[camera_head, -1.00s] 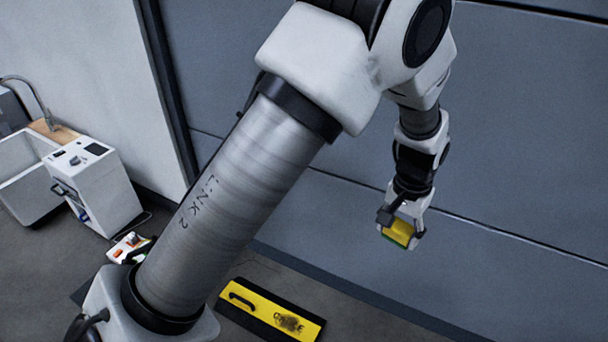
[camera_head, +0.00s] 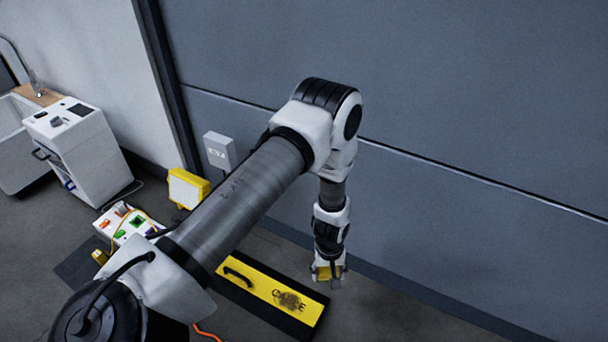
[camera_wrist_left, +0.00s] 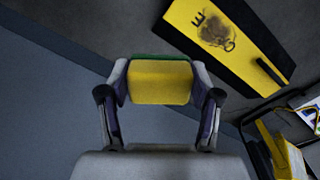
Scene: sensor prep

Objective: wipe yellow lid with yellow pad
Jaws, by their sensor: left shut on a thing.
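The yellow lid (camera_head: 262,286) lies on the floor near the wall, with a black handle, black lettering and a dark smudge over part of the lettering. It also shows in the left wrist view (camera_wrist_left: 245,50), at the upper right. My left gripper (camera_head: 329,274) is shut on the yellow pad (camera_wrist_left: 160,82), which has a green layer along its far edge. In the head view the pad (camera_head: 325,272) appears beside the lid's right end, seemingly above it and apart from it. My right gripper is not in view.
A yellow work lamp (camera_head: 187,188) and a white tray of small coloured parts (camera_head: 129,224) stand left of the lid. A white cabinet (camera_head: 75,150) and a sink are at the far left. The grey wall (camera_head: 430,110) runs close behind the lid. Bare floor lies right.

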